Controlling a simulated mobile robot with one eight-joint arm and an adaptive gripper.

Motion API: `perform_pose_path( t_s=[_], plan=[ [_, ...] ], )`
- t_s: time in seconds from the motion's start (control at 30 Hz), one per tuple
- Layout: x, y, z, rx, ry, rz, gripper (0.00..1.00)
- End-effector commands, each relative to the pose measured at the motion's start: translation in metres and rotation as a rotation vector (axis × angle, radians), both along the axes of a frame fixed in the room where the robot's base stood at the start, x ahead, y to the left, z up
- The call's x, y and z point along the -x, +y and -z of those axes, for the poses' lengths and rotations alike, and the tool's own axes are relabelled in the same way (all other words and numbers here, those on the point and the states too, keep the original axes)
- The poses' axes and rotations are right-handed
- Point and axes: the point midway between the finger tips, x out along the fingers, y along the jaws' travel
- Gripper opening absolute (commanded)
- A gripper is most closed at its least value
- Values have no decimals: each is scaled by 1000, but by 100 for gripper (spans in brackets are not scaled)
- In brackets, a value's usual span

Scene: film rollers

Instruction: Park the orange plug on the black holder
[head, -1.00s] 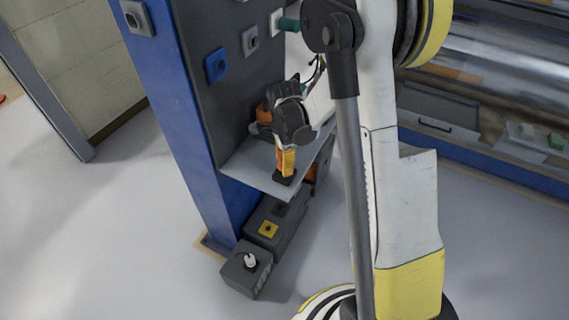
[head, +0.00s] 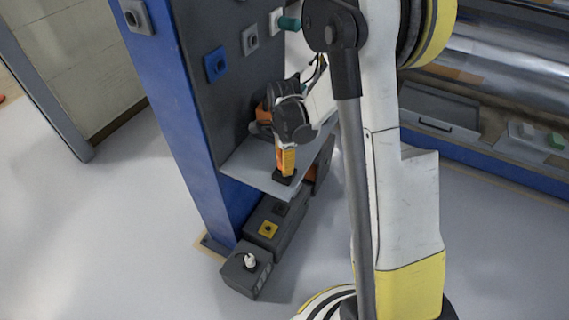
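My gripper (head: 286,152) points down over the small grey shelf on the column's side. The orange plug (head: 286,162) shows as an upright yellow-orange piece directly under the dark gripper body. Its lower end meets the black holder (head: 284,179), a small dark block on the shelf near its front edge. From this angle I cannot tell whether the plug is seated in the holder or just above it. The fingers are too small and too close to the plug to tell whether they grip it.
The grey shelf (head: 247,171) juts from a blue column (head: 180,110) with a dark panel. The panel carries a blue socket (head: 216,64), a grey socket (head: 250,40) and a teal plug (head: 289,23). Dark boxes (head: 240,274) stand on the floor below. Open floor lies left.

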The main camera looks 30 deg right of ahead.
Motion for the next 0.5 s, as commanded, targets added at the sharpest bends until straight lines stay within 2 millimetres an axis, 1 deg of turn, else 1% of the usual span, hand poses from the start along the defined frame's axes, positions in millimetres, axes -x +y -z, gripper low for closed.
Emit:
perform_pose_path(
  t_s=[0.27, 0.5],
  plan=[
    [0, 0, 1, 0, 0, 0, 0],
    [0, 0, 6, 0, 0, 0, 0]
  ],
)
